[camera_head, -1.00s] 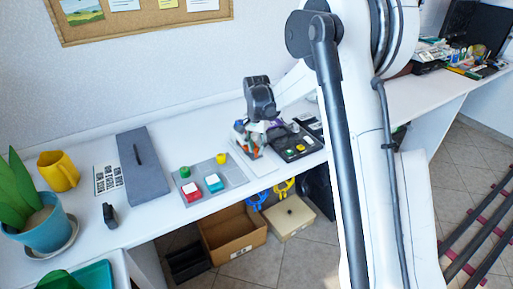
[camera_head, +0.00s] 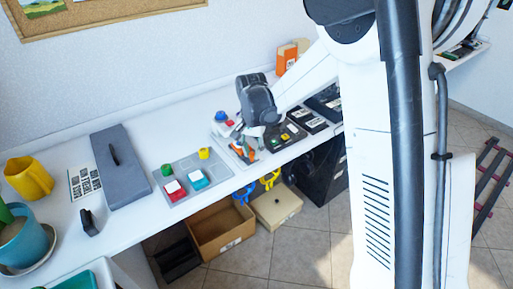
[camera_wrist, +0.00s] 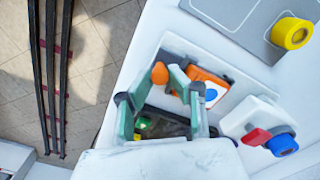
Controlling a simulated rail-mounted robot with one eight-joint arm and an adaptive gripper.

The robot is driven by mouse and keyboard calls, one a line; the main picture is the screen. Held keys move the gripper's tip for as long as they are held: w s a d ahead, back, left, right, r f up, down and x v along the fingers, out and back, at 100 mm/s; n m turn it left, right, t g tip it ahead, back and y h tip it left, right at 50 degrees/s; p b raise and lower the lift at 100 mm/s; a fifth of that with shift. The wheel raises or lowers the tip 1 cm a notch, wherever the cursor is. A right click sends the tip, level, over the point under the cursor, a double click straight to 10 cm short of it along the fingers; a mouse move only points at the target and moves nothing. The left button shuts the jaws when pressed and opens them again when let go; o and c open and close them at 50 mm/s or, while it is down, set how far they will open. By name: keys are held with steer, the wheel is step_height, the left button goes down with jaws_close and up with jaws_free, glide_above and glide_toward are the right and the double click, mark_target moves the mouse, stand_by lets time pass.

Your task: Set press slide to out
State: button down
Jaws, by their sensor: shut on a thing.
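The press (camera_wrist: 208,92), with an orange body and a round white-and-blue mark, sits on a pale board on the bench. An orange knob (camera_wrist: 159,73) beside it appears to be its slide handle. My gripper (camera_wrist: 158,84) has its grey-green fingers around the knob, shut on it; the exact contact is partly hidden. In the head view my gripper (camera_head: 250,146) is low over the board, with orange parts (camera_head: 238,148) just left of the fingers. How far the slide is out cannot be told.
A white device with a red part and blue knob (camera_wrist: 283,144) stands close by. A grey button panel (camera_head: 188,176) lies to the left. A black panel (camera_head: 281,138) lies to the right. The bench's front edge is near; an open cardboard box (camera_head: 222,231) is below.

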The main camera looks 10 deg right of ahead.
steer(key=shift+s+d, duration=0.1)
steer(key=shift+s, duration=0.1)
steer(key=c, duration=1.9)
jaws_free()
steer(key=shift+s, duration=0.1)
steer(key=shift+r, duration=0.15)
step_height(320, 180, up, 12)
steer(key=shift+f, duration=0.1)
steer(key=s+d+r+n+t+p, duration=0.1)
steer(key=s+d+r+t, duration=0.15)
steer(key=s+r, duration=0.35)
steer(key=s+d+r+n+t, duration=0.1)
steer(key=s+d+r+n, duration=0.15)
steer(key=s, duration=0.55)
steer(key=s+d+t, duration=0.1)
steer(key=s, duration=0.3)
steer(key=s+d+n+t+p, duration=0.1)
steer(key=s, duration=0.4)
steer(key=s+d+n+t, duration=0.1)
steer(key=s, duration=0.3)
steer(key=shift+s+d+f+t+p, duration=0.2)
steer(key=shift+s+t+p, duration=0.15)
steer(key=shift+s, duration=0.05)
